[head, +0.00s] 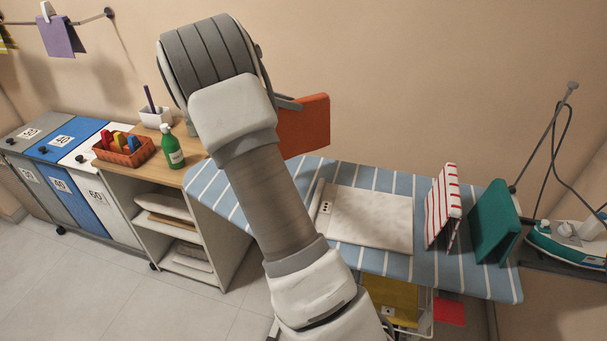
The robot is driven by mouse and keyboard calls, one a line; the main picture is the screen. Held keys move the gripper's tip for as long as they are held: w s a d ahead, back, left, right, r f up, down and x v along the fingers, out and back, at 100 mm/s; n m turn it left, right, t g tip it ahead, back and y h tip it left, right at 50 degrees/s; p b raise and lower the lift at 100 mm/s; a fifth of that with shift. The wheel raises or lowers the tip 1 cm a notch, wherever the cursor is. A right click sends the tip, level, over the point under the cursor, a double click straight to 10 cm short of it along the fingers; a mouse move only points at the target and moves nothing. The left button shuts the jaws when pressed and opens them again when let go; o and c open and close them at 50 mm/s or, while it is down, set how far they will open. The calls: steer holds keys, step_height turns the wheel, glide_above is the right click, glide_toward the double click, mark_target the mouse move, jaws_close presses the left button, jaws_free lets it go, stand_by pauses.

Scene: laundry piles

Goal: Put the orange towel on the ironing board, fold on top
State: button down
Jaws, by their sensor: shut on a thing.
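The orange towel (309,125) hangs in the air above the far left part of the ironing board, seen as a flat folded panel. My gripper (287,104) is shut on the towel at its left side; my arm hides most of the jaws and the towel's left part. The ironing board (372,173) has a blue cover with white stripes. A gap seems to lie between towel and board, but I cannot tell how high. I cannot clearly see which edge of the towel is the fold.
On the board lie a flat cream cloth (365,220), a red-striped tent-folded towel (441,207) and a green tent-folded towel (493,222). An iron (568,240) stands at the right. A shelf unit (190,178) with a green bottle (171,147) and basket (124,152) is left.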

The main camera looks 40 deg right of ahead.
steer(key=w+a+f, duration=0.1)
steer(key=a+f, duration=1)
steer(key=shift+w+a, duration=0.25)
steer(key=shift+w, duration=0.1)
steer(key=shift+f, duration=0.15)
steer(key=c, duration=0.6)
jaws_free()
